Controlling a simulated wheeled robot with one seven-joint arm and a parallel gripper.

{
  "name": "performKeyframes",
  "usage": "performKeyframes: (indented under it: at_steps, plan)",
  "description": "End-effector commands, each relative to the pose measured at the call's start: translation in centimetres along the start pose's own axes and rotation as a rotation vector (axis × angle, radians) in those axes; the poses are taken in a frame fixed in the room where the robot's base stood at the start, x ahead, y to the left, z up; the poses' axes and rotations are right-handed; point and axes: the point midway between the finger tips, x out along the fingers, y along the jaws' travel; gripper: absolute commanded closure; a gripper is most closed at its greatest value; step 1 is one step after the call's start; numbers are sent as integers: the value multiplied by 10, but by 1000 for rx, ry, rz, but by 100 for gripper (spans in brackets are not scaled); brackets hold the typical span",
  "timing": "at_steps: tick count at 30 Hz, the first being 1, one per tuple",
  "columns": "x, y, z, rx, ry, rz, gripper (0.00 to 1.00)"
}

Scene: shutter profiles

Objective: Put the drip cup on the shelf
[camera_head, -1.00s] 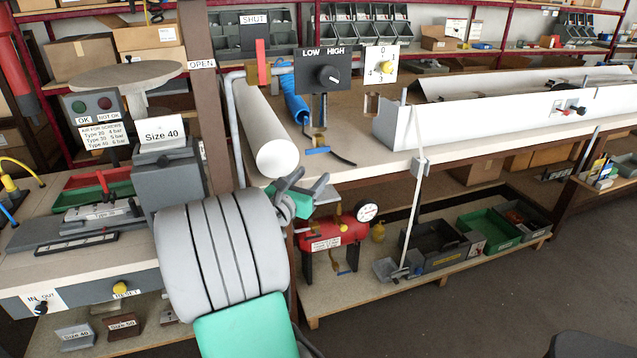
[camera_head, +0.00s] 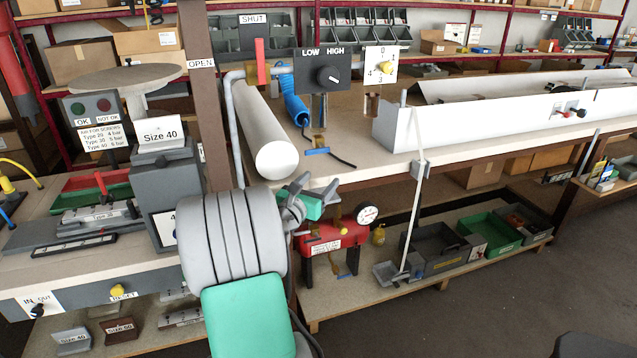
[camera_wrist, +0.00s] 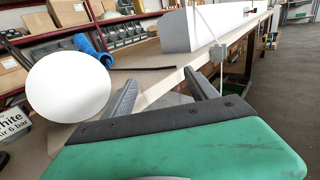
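My gripper (camera_head: 316,187) is in front of the bench edge, above the red tank. In the wrist view its two dark fingers (camera_wrist: 160,92) stand apart with nothing seen between them, and the bench edge shows beyond. I cannot pick out the drip cup with certainty. A small yellowish rounded thing (camera_head: 378,234) stands beside the red tank on the lower shelf (camera_head: 345,299), and a small grey tray-like piece (camera_head: 386,273) is at the foot of a white rod. Either could be it. My arm hides part of the shelf's left end.
The red tank (camera_head: 332,240) with a gauge stands on the lower shelf. Grey and green bins (camera_head: 490,233) fill its right part. The upright white rod (camera_head: 413,215) crosses in front. A white roll (camera_head: 276,155) overhangs the bench and shows close in the wrist view (camera_wrist: 68,88).

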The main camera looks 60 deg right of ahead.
Motion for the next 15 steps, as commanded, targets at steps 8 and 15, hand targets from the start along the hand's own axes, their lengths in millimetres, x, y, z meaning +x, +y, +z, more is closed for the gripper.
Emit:
performKeyframes:
  at_steps: [8,15]
  plan:
    - [0,0,0,0,0,0,25]
    - [-22,2,3,-1,2,4,25]
